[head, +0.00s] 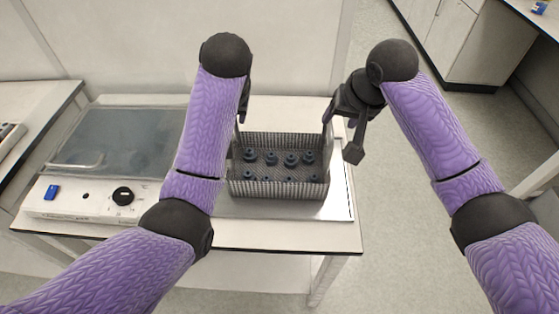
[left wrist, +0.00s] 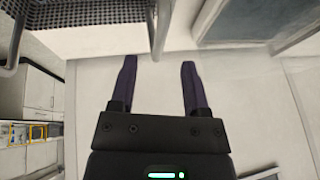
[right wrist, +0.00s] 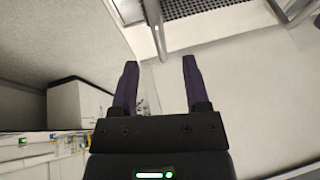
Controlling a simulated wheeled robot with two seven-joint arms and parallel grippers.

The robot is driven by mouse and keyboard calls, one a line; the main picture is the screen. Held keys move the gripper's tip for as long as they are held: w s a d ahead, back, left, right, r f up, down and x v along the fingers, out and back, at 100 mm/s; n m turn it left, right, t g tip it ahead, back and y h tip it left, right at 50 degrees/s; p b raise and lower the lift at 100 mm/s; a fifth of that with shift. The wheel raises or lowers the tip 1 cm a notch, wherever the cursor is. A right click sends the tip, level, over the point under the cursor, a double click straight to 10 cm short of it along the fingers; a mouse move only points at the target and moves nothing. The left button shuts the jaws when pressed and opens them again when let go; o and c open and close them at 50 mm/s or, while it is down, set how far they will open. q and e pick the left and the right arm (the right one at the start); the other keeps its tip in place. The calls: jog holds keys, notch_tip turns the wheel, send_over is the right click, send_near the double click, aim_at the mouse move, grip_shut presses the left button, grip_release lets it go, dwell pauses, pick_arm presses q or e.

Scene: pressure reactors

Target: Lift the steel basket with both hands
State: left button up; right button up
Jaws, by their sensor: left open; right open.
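The steel basket (head: 278,188), a mesh box with several dark knobbed reactors (head: 291,159) inside, sits on the bench in the head view. My right gripper (head: 342,130) is open at the basket's right end, with one finger close to the end handle. My left gripper (head: 243,112) is at the left end, its fingers partly hidden by my arm. In the left wrist view its open fingers (left wrist: 160,80) have nothing between them, and the basket (left wrist: 85,12) shows at upper left. In the right wrist view the open fingers (right wrist: 160,82) are empty below the basket (right wrist: 212,9).
A white bath unit with a clear lid (head: 125,137), a black knob and a blue switch stands left of the basket. The bench (head: 290,236) ends just right of the basket, with open floor beyond. A wall is close behind.

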aim_at(332, 129)
pick_arm(q)
jog(key=x, duration=0.8)
pick_arm(e)
jog(key=x, duration=0.8)
pick_arm(q)
jog(key=shift+c, duration=0.2)
pick_arm(e)
jog(key=shift+c, duration=0.2)
pick_arm(q)
grip_shut()
pick_arm(e)
grip_shut()
